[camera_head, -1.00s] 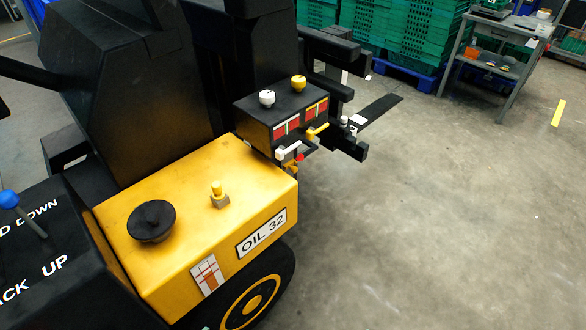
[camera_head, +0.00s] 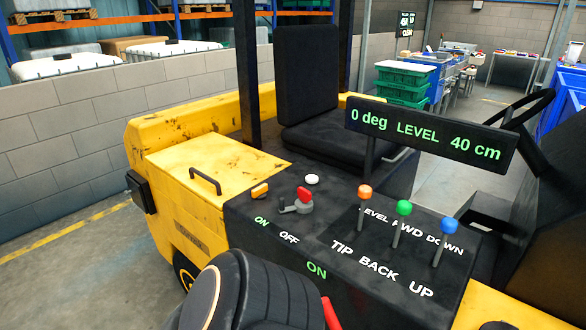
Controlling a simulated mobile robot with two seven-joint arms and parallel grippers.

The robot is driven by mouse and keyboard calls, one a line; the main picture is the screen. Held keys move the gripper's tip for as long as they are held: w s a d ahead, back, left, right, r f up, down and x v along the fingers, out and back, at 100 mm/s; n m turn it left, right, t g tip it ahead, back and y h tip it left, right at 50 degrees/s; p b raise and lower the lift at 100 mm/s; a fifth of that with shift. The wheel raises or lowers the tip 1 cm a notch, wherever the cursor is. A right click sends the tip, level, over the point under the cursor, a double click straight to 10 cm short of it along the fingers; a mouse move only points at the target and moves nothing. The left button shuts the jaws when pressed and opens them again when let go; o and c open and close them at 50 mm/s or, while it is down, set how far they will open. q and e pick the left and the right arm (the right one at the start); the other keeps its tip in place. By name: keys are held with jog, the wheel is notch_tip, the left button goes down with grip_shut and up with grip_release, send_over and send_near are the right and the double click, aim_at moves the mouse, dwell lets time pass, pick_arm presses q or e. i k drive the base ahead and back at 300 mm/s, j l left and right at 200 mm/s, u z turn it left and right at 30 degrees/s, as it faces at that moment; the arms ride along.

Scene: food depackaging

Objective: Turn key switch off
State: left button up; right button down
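A small grey switch (camera_head: 290,208) with a red knob (camera_head: 304,195) stands on the black console of the yellow forklift. A green "ON" label (camera_head: 262,221) and a white "OFF" label (camera_head: 289,238) are printed in front of it. I cannot tell which label the switch points at. A second, larger green "ON" (camera_head: 316,270) is nearer the front.
Levers with orange (camera_head: 365,191), green (camera_head: 404,208) and blue (camera_head: 449,225) knobs rise right of the switch. A display (camera_head: 430,132) reads "0 deg LEVEL 40 cm". A dark rounded form (camera_head: 240,295) and red bar (camera_head: 330,314) fill the bottom front. A handle (camera_head: 206,179) is left.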

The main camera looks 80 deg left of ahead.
aim_at(299, 207)
jog(key=u, duration=2.55)
jog(key=i+j+u, duration=0.15)
jog(key=j, duration=0.25)
jog(key=i+j+u, duration=0.1)
jog(key=j, duration=0.3)
jog(key=i+j+u, duration=0.15)
jog(key=i+j, duration=0.15)
